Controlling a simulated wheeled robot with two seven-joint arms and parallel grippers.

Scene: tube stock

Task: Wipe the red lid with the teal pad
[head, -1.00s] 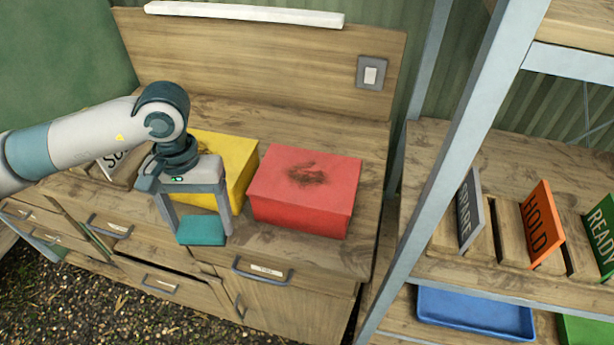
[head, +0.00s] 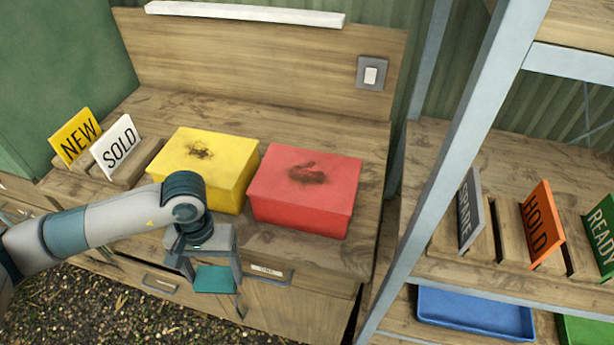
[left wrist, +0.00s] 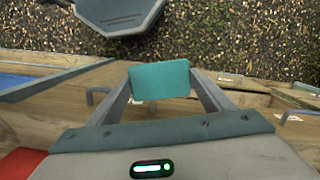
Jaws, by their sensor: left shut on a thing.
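The red lid (head: 312,176) tops a red box on the wooden counter, with a dark brown smudge (head: 308,172) near its middle. My left gripper (head: 213,279) is shut on the teal pad (head: 214,280), in front of the counter's front edge, below and left of the red box. The pad also shows between the two fingers in the left wrist view (left wrist: 160,80). The pad is apart from the lid. My right gripper is not in view.
A yellow box (head: 208,160) with its own dark smudge stands left of the red one, with a narrow gap between. NEW (head: 77,136) and SOLD (head: 117,146) signs stand at the left. A metal shelf post (head: 450,170) rises at the right.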

